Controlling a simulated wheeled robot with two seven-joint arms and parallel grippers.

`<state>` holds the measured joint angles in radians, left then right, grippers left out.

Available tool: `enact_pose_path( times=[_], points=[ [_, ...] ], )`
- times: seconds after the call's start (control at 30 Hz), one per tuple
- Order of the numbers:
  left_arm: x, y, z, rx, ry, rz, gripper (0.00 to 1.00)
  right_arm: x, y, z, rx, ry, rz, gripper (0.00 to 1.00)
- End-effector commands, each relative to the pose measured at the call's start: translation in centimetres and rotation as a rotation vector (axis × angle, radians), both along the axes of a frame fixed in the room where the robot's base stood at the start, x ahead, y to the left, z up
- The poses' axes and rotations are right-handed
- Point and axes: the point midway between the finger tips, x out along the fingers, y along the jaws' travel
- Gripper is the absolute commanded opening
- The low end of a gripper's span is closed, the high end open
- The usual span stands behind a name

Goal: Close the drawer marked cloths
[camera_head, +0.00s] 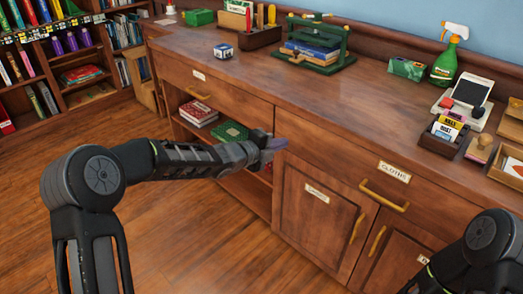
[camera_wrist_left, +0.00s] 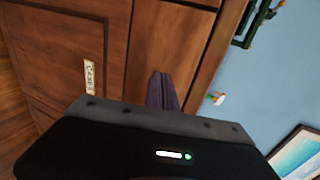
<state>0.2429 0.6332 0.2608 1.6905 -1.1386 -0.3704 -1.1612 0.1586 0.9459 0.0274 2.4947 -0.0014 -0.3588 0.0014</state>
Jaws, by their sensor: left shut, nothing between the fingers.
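The drawer marked cloths (camera_head: 340,163) is in the cabinet front below the counter, right of centre in the head view. It has a white label (camera_head: 394,172) and a brass handle (camera_head: 384,195). Its front looks flush or nearly flush with the cabinet; I cannot tell whether a small gap remains. My left gripper (camera_head: 274,145) is shut and empty at the left end of this drawer front. Its closed fingers (camera_wrist_left: 162,90) point at the wood in the left wrist view; contact is unclear. My right arm shows at the lower right, its gripper out of view.
Another drawer (camera_head: 215,92) with a brass handle is to the left, above open shelves with books (camera_head: 198,113). Labelled cupboard doors (camera_head: 317,198) are below. The counter (camera_head: 300,95) holds a spray bottle (camera_head: 447,65), a green press and boxes. Floor at lower left is clear.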

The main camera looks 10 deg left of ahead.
Motion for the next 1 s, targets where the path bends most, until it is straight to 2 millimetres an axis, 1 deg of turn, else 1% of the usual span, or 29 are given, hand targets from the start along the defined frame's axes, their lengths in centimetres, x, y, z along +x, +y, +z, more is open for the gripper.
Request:
enact_pose_path(
  times=[0.03, 0.2, 0.3, 0.4, 0.53, 1.0],
  points=[
    [-0.8, 0.7, 0.5, 0.002, -0.001, 0.003, 0.00, 0.0, 0.0, 0.2, 0.000, 0.000, 0.000, 0.70],
    [-3.4, 2.4, 1.4, 0.002, 0.001, 0.004, 0.00, -0.1, 0.0, 0.6, 0.000, 0.001, 0.001, 0.70],
    [-4.5, 3.1, 1.8, 0.002, 0.000, 0.003, 0.00, -0.1, 0.0, 0.8, 0.000, 0.001, 0.001, 0.70],
    [-5.2, 3.5, 2.0, 0.002, 0.000, 0.003, 0.00, -0.1, 0.0, 0.8, 0.000, 0.001, 0.001, 0.70],
    [-5.5, 3.6, 2.0, 0.001, 0.002, 0.001, 0.00, -0.1, 0.0, 0.8, 0.000, 0.001, 0.001, 0.70],
    [-5.4, 3.6, 1.9, -0.020, 0.015, 0.010, 0.00, -0.1, 0.0, 0.8, 0.000, 0.001, 0.001, 0.70]
  ],
)
